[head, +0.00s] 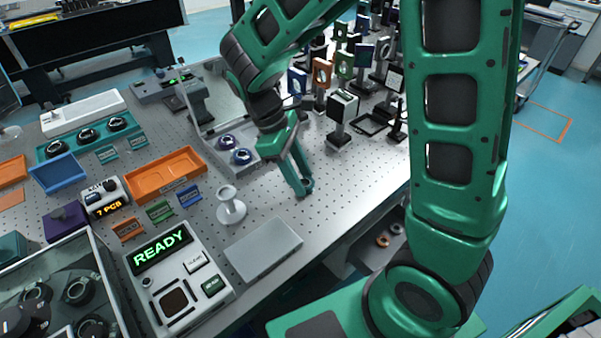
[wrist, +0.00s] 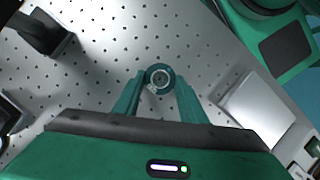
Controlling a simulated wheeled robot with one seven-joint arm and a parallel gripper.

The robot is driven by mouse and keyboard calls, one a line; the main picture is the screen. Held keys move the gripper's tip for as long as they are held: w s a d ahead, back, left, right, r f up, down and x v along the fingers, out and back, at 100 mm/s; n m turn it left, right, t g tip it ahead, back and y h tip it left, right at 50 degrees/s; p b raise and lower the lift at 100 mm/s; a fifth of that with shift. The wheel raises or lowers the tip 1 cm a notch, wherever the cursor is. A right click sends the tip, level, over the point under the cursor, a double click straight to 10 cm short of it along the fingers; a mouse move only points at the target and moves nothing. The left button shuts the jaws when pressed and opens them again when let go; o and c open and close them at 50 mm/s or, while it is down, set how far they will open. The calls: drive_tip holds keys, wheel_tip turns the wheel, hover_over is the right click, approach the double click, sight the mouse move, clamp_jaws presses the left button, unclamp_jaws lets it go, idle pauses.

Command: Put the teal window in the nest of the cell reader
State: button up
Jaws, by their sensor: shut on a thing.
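My gripper (head: 303,190) is shut on the teal window (wrist: 160,78), a small round teal ring with a pale centre, held between the fingertips above the perforated table. It also shows between the fingers in the wrist view (wrist: 160,92). In the head view the window is small and mostly hidden by the fingers. The cell reader (head: 203,262) is a white box with a green READY display at the table's front left. Its nest (head: 174,301), a dark square recess, looks empty. My gripper is well to the right of and behind it.
A white spool-shaped stand (head: 231,210) and a flat grey block (head: 264,248) stand between my gripper and the reader. An orange tray (head: 165,174) and small coloured signs lie behind the reader. Posts with optics (head: 342,112) crowd the back right. Bare table surrounds my gripper.

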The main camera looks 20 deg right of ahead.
drive_tip(key=o, duration=1.1)
drive_tip(key=shift+o, duration=0.2)
